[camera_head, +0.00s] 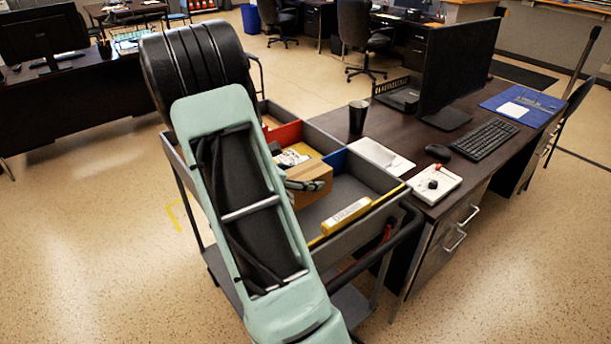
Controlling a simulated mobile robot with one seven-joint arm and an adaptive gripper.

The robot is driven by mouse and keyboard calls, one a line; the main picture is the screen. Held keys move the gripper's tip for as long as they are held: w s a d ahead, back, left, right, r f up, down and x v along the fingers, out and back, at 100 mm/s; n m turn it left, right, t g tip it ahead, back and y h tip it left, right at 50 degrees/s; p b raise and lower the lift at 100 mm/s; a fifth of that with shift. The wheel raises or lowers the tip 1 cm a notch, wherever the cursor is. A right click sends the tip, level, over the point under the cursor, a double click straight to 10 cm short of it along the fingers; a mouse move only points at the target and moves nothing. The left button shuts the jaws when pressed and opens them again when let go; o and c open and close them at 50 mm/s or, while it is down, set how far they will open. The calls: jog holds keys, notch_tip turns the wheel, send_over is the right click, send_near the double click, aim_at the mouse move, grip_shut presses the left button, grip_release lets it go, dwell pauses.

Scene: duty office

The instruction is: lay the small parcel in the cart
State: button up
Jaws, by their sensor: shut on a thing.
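The small parcel (316,171) is a brown cardboard box, seen in the head view over the middle of the grey cart (340,245). My gripper (306,184) is shut on the parcel at its near left side. My arm hides most of the gripper and the left part of the cart. The parcel is within the outline of the cart's top tray, near the dividers. I cannot tell whether it touches the tray floor or hangs above it.
The tray has red (283,134) and blue (335,160) dividers, and a yellow object (346,215) at its front edge. The near right compartment floor shows bare. A desk (440,190) with monitor (458,75), keyboard (486,139) and black cup (358,117) stands close at the right.

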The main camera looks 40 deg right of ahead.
jog(key=shift+f+b, duration=1.95)
jog(key=shift+f, duration=0.95)
jog(key=o, duration=1.5)
jog(key=shift+a, duration=0.1)
jog(key=v, duration=1.2)
jog(key=shift+w, duration=0.1)
